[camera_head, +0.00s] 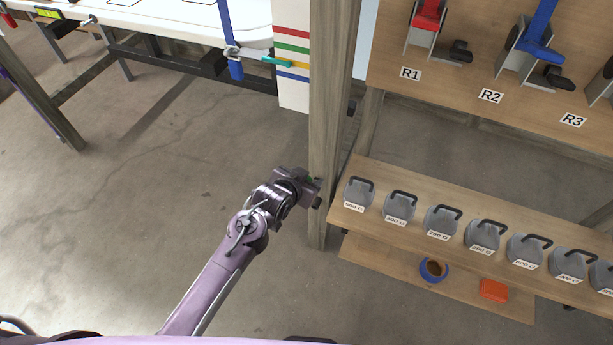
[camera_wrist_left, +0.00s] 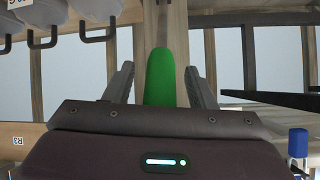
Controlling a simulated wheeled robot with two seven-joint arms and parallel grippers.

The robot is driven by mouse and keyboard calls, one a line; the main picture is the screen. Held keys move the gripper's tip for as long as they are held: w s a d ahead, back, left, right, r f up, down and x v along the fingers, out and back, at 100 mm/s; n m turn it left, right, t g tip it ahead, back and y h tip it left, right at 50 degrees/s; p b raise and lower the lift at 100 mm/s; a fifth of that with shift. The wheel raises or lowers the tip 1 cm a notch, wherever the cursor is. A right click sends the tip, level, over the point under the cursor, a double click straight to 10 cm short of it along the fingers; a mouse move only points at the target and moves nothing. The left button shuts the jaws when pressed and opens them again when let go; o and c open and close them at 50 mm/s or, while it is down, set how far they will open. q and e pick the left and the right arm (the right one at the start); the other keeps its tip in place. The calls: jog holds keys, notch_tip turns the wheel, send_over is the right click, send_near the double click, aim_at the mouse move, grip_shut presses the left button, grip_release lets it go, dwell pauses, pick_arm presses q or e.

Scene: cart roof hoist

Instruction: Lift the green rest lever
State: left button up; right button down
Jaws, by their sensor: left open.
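The green rest lever (camera_wrist_left: 160,78) stands between the two fingers of my left gripper (camera_wrist_left: 161,84) in the left wrist view. The fingers are open, with a gap on each side of the lever, and I see no contact. In the head view my left gripper (camera_head: 313,191) is beside the wooden post (camera_head: 331,110), and only a tiny bit of green shows there. Most of the lever is hidden behind the gripper in that view. My right gripper is not in view.
Right of the post is a shelf (camera_head: 342,218) with several grey labelled weights. A lower shelf (camera_head: 385,268) holds a blue ring-shaped thing (camera_head: 433,269) and an orange block (camera_head: 493,290). Above is a board (camera_head: 450,95) with devices marked R1, R2 and R3. The floor at left is clear.

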pick_arm(q)
jog(key=v, duration=0.7)
jog(key=shift+s+a+r, duration=0.15)
jog(key=shift+s+r, duration=0.1)
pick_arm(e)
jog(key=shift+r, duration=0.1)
